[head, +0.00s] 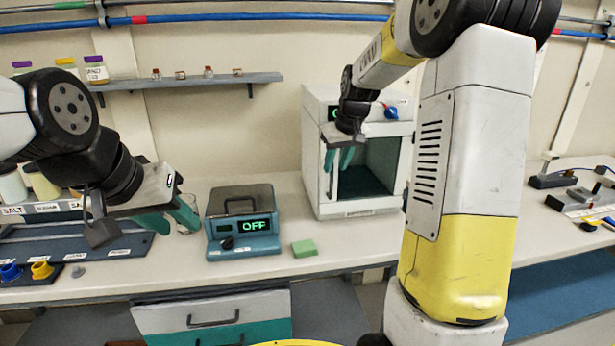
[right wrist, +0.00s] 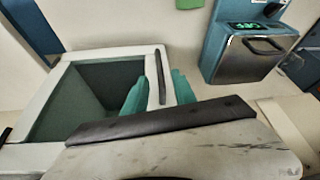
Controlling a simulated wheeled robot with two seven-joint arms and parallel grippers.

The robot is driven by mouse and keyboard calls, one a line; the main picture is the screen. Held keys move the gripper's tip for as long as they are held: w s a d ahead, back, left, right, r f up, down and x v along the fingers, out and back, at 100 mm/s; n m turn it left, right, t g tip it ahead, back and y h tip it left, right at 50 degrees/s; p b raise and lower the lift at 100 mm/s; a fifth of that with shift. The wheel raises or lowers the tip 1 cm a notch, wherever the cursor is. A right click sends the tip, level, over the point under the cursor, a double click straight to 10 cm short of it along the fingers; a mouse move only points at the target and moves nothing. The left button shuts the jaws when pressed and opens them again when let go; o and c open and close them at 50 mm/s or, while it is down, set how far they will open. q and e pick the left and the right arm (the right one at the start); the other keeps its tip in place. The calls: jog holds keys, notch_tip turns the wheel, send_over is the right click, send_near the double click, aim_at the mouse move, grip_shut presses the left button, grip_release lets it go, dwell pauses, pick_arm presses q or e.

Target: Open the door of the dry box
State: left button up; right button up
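The dry box (head: 312,150) is a white cabinet on the bench, with a dark window in its front door (head: 385,208). The door looks shut. A dark upright bar handle (right wrist: 161,82) is on the door's frame, on the left side in the head view. My right gripper (head: 339,160) is in front of this handle, and in the right wrist view its teal fingers (right wrist: 158,88) lie on either side of the bar with gaps, so it looks open. Contact is not clear. My left gripper (head: 171,220) is open and empty above the bench at the left.
A teal instrument reading OFF (head: 242,226) and a green block (head: 304,248) are on the bench left of the dry box. A labelled rack (head: 75,245) is further left. A shelf (head: 190,82) with small vials is on the wall. Bench around the green block is clear.

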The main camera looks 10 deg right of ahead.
aim_at(332, 177)
jog(key=x, duration=0.7)
jog(key=shift+f, duration=0.1)
jog(key=shift+c, duration=0.2)
grip_shut()
dwell(1.1)
